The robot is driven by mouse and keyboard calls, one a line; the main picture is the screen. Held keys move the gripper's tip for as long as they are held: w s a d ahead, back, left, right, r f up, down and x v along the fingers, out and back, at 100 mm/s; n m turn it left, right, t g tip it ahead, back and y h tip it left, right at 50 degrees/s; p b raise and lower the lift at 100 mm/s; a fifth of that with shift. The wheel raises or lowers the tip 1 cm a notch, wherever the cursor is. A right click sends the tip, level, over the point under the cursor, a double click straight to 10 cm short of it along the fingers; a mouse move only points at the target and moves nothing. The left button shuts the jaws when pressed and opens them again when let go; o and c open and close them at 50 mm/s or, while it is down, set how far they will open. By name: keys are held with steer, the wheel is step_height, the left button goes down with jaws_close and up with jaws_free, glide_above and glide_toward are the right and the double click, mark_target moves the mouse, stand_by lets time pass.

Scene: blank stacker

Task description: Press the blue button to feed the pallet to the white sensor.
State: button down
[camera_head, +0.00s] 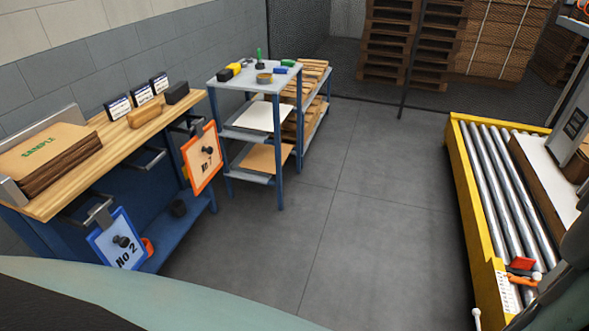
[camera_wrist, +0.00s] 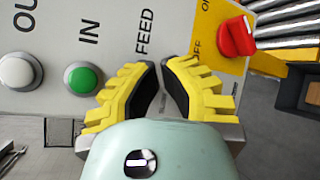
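My gripper (camera_wrist: 160,66) shows in the wrist view over a light control panel (camera_wrist: 50,22). Its yellow fingers with black pads lean together at the tips, nearly closed, with nothing visible between them. The word FEED stands on the panel just above the left finger. No blue button is visible; the spot below FEED is hidden by the fingers. A green button (camera_wrist: 82,77) under IN and a white button (camera_wrist: 19,71) lie to the left. In the head view a stack topped with white (camera_head: 545,175) lies on the roller conveyor (camera_head: 495,185). I cannot clearly identify the white sensor.
A red rotary switch (camera_wrist: 237,37) on a yellow plate is right of the fingers. In the head view a wooden workbench (camera_head: 105,140) and a shelf cart (camera_head: 255,83) stand at left. Pallet stacks (camera_head: 385,45) stand behind mesh. The middle floor (camera_head: 350,200) is clear.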

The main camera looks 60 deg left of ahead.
steer(key=shift+w+a, duration=0.35)
stand_by(0.8)
steer(key=shift+s+d, duration=0.1)
steer(key=shift+s+d+b, duration=0.35)
steer(key=shift+s+d, duration=0.15)
steer(key=shift+s, duration=0.1)
steer(key=shift+d, duration=0.1)
steer(key=s+d, duration=0.1)
steer(key=s, duration=0.1)
steer(key=s+d, duration=0.2)
steer(key=shift+b, duration=0.4)
steer(key=shift+a, duration=0.1)
stand_by(1.7)
